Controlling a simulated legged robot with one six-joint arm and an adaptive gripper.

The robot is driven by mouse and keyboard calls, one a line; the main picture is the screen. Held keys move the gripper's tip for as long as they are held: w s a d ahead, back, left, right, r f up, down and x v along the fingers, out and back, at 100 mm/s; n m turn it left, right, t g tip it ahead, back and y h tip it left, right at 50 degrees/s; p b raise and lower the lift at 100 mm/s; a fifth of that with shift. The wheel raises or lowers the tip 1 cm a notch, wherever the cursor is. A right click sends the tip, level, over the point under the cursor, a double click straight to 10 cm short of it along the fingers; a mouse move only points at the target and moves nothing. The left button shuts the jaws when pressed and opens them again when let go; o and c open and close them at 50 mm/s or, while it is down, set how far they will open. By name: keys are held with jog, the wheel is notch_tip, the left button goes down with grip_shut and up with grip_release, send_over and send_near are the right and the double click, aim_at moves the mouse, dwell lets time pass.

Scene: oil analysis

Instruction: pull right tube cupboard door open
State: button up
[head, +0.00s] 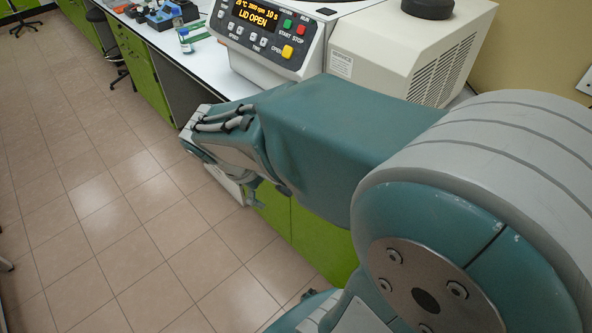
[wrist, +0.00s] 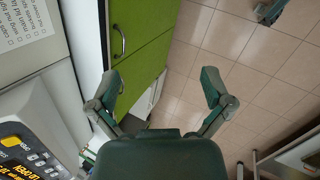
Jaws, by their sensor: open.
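Two green cupboard doors sit under the bench. In the head view the left one (head: 270,213) and the right one (head: 322,245) show in part below my arm, which hides their upper parts. In the wrist view, turned sideways, the upper door (wrist: 145,18) carries a curved metal handle (wrist: 119,42), and a second door (wrist: 143,72) lies below it. Both look shut. My gripper (wrist: 160,90) is open and empty, its fingers spread wide. One finger overlaps the second door's edge; the other is over the floor. The handle is ahead of the left finger, apart from it.
A stool (head: 115,45) stands by green cabinets farther back.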

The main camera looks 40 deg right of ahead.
jog(key=w+d+f+n+t+h, duration=0.1)
jog(key=w+d+f+n+h, duration=0.3)
jog(key=f, duration=0.4)
jog(key=w+d+f+n+h, duration=0.2)
jog(key=w+f+n+h, duration=0.35)
jog(key=f, duration=0.25)
jog(key=w+d+f+n+t+h, duration=0.1)
jog(key=w+d+f+n+h, duration=0.25)
jog(key=f+n, duration=0.4)
jog(key=shift+m, duration=0.7)
jog(key=d, duration=0.3)
jog(key=w+d+f, duration=0.1)
jog(key=d, duration=0.6)
jog(key=shift+w+d+f, duration=0.15)
jog(key=shift+w, duration=0.1)
jog(key=shift+c, duration=0.3)
jog(key=c, duration=0.9)
